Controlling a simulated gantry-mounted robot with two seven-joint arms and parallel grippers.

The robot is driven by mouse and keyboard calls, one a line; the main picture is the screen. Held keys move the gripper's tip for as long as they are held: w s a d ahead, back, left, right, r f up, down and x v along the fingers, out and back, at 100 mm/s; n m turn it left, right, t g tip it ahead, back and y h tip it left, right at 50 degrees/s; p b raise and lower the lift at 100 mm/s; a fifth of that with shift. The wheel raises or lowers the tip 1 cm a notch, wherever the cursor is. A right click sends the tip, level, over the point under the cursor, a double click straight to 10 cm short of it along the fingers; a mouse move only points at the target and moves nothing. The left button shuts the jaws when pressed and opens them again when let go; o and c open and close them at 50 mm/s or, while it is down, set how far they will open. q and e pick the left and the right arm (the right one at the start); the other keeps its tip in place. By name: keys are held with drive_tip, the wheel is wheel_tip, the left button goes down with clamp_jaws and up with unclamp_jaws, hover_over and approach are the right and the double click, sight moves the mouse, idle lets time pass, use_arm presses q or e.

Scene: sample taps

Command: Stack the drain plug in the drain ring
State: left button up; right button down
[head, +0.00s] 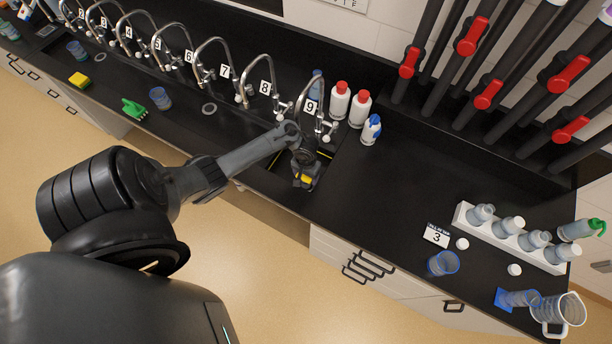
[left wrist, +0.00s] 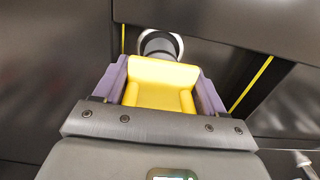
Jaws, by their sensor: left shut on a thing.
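My left gripper (head: 305,170) reaches down into the black sink at tap 9, and its fingers, with yellow inner faces, show in the left wrist view (left wrist: 161,85). It is shut on a dark round piece, which I take to be the drain plug (left wrist: 158,44), just beyond the fingertips. A pale ring, which I take to be the drain ring (left wrist: 178,42), shows around the plug's upper and right edge. I cannot tell whether the plug sits in the ring or above it. The gripper hides both in the head view. My right gripper is not in view.
The curved tap numbered 9 (head: 318,92) stands close behind my gripper. Two red-capped bottles (head: 340,104) and a blue-and-white bottle (head: 371,130) stand right of it. A white rack of bottles (head: 512,240) is at far right. The counter between is clear.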

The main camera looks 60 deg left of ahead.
use_arm(q)
drive_tip(key=shift+w+f, duration=0.1)
drive_tip(key=shift+f, duration=0.2)
drive_tip(key=shift+f, duration=0.35)
drive_tip(key=o, duration=1.1)
drive_tip(key=shift+c, duration=0.2)
